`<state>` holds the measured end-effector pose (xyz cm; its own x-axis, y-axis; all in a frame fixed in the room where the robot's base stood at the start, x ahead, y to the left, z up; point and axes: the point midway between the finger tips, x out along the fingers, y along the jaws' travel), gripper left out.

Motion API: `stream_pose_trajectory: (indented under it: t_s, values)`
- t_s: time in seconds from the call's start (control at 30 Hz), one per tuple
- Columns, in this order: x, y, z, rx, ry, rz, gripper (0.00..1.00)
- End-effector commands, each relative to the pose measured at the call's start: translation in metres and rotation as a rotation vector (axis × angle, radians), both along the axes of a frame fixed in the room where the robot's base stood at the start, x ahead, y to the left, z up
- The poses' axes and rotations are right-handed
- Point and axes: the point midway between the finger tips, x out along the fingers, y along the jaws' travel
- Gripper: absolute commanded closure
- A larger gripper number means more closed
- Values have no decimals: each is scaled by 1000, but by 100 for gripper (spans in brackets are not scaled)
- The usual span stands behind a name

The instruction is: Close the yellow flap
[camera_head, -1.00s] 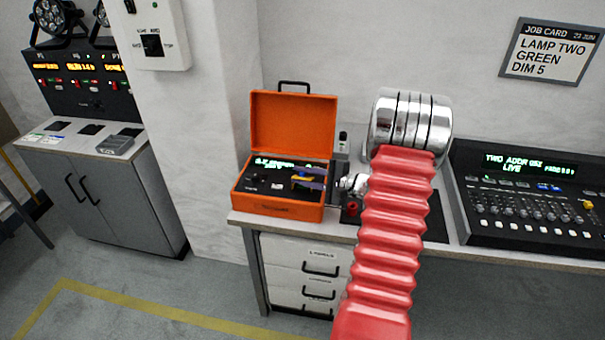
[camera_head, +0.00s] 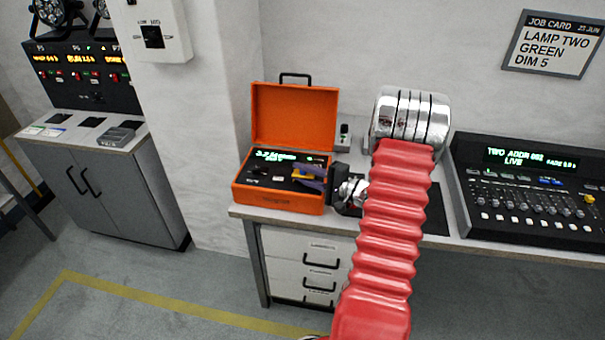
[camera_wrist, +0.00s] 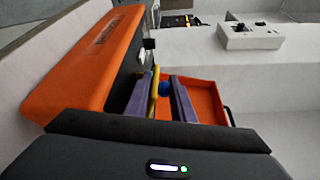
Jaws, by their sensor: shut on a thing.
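The yellow flap (camera_head: 303,174) is a small piece at the right of the black panel inside the open orange case (camera_head: 278,205). My gripper (camera_head: 311,181) reaches in from the right over the case's right edge, its purple fingers at the flap. In the wrist view, the yellow flap (camera_wrist: 154,88) stands between the two fingers (camera_wrist: 160,97), close against the left one, with a round blue part beside it. The gripper is shut on the flap. The fingers hide part of it, so its exact angle is hard to tell.
The case's orange lid (camera_head: 294,115) stands open at the back. A lighting console (camera_head: 530,185) stands on the bench at right. A small grey device (camera_head: 343,138) sits behind my gripper. A grey cabinet (camera_head: 100,190) stands at left beyond a wall pillar.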

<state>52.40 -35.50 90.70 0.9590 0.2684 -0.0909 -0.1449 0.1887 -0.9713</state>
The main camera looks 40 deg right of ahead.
Motion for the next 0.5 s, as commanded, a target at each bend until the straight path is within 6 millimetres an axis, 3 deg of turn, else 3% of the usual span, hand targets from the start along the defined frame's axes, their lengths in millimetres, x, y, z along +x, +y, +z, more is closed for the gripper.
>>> stream_pose_trajectory:
  t_s: [0.1,0.13,0.2,0.3,0.5]
  values:
    - [0,0,0,0,-1,0,100]
    - [0,0,0,0,-1,0,77]
    - [0,0,0,1,0,0,72]
    - [0,1,-1,1,2,0,67]
    - [-1,1,-3,4,7,2,67]
